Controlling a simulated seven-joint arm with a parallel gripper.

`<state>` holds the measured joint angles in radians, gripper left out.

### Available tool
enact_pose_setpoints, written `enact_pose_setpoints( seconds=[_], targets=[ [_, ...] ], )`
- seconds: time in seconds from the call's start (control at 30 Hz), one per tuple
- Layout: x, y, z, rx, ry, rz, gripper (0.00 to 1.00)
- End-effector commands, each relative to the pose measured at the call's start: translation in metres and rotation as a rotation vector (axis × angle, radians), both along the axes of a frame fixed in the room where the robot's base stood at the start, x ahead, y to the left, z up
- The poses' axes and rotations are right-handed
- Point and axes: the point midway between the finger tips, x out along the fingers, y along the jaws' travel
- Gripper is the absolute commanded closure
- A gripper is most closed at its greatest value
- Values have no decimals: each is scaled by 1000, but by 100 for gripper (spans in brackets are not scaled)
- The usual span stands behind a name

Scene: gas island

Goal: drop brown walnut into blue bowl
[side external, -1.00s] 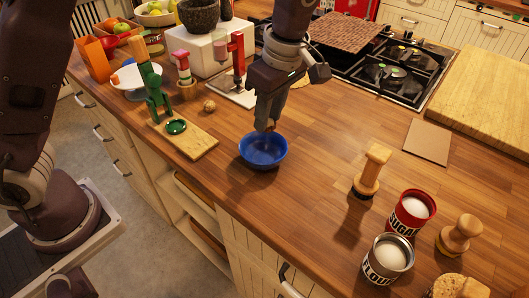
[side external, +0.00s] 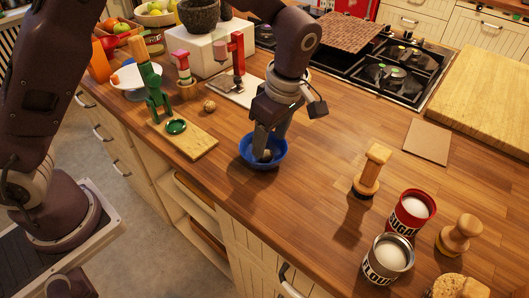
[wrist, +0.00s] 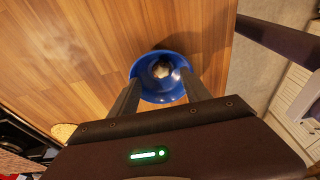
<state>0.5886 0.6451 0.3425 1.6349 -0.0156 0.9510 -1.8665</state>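The blue bowl (side external: 279,157) stands on the wooden counter near its front edge; the wrist view also shows it (wrist: 147,93). A small pale-brown nut (wrist: 161,70), apparently the walnut, lies in the bottom of the bowl; it is partly visible in the side view (side external: 266,155). My gripper (wrist: 160,80) is over the bowl with its fingers spread apart, and the nut shows between and beyond the fingertips. In the side view, my gripper (side external: 262,150) reaches down into the bowl's opening. The fingers hide part of the bowl's inside.
Another round, tan nut-like ball (side external: 209,106) sits on the counter left of the bowl. A wooden board (side external: 198,143) with a green press (side external: 155,95) is further left. Sugar (side external: 411,212) and flour (side external: 387,259) tins stand at right.

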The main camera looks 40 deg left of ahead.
Motion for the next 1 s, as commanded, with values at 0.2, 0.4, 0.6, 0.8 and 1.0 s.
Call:
enact_pose_setpoints(
  seconds=[0.2,0.4,0.6,0.8,1.0],
  targets=[
    [0,0,0,0,0,0,45],
    [1,-7,29,-2,-6,-2,45],
    [1,-13,63,-1,-3,-2,45],
    [0,-14,70,0,1,0,45],
    [-3,-8,78,-20,-1,-31,45]
  ],
)
